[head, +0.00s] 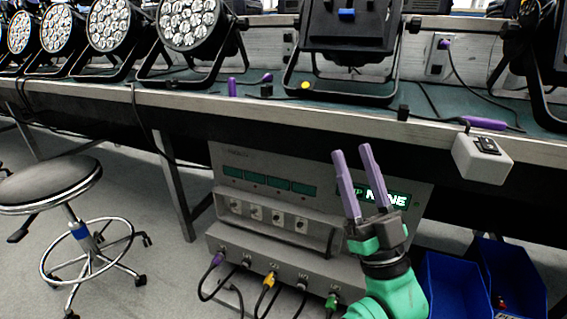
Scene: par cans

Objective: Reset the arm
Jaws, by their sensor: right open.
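My right gripper (358,180) is in the lower right of the head view, on a green arm. Its two purple fingers point up and stand apart with nothing between them. It is in front of the grey test box (270,163) below the bench, and it covers part of that box's lit green display (396,198). My left gripper does not show.
The bench (200,101) carries several par cans (188,22) and a dark fixture (350,45). A white switch box (482,158) hangs at its front edge. Blue bins (455,285) stand lower right. A round stool (45,183) stands left on open floor.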

